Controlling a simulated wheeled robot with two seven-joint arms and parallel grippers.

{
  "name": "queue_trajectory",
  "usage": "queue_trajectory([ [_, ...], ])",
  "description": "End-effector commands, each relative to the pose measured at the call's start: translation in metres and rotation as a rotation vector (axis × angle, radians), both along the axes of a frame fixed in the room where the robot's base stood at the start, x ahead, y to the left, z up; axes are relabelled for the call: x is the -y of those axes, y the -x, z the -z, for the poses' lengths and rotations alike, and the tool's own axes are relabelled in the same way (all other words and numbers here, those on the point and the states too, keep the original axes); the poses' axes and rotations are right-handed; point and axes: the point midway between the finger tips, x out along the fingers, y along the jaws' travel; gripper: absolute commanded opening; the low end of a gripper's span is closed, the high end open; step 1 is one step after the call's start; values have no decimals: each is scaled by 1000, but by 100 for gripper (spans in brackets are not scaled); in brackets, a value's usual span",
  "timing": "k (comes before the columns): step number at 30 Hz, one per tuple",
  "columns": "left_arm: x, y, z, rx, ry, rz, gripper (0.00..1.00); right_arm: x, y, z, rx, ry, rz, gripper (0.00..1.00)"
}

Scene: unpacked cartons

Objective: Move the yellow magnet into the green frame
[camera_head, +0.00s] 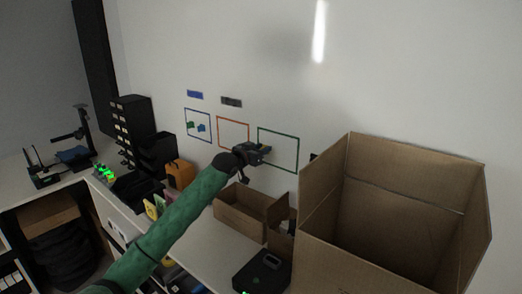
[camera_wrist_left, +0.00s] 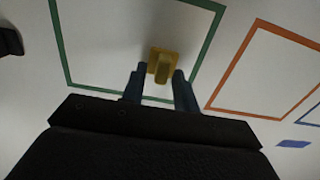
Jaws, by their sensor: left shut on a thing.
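My left gripper (camera_head: 264,149) is at the whiteboard, over the lower left part of the green frame (camera_head: 298,155). It is shut on the yellow magnet (camera_wrist_left: 161,64), which sits between the tips of the two fingers (camera_wrist_left: 158,85) in the left wrist view. There the magnet appears inside the outline of the green frame (camera_wrist_left: 58,45), near its lower edge. I cannot tell whether the magnet touches the board. My right gripper is in neither view.
An orange frame (camera_head: 218,130) and a blue frame (camera_head: 185,122) with green and blue magnets lie left of the green one. A large open carton (camera_head: 390,255) stands at the right. A smaller open carton (camera_head: 240,222) stands below my gripper.

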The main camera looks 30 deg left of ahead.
Motion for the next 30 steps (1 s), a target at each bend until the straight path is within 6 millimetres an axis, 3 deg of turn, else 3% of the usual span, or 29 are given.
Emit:
queue_trajectory([
  [28, 1, -10, -1, 1, 0, 0, 9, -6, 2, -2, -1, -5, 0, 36],
  [29, 1, -10, 0, 1, 0, 0, 36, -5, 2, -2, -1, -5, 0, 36],
  [30, 1, -10, 0, 1, 0, 0, 43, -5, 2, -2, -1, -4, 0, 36],
])
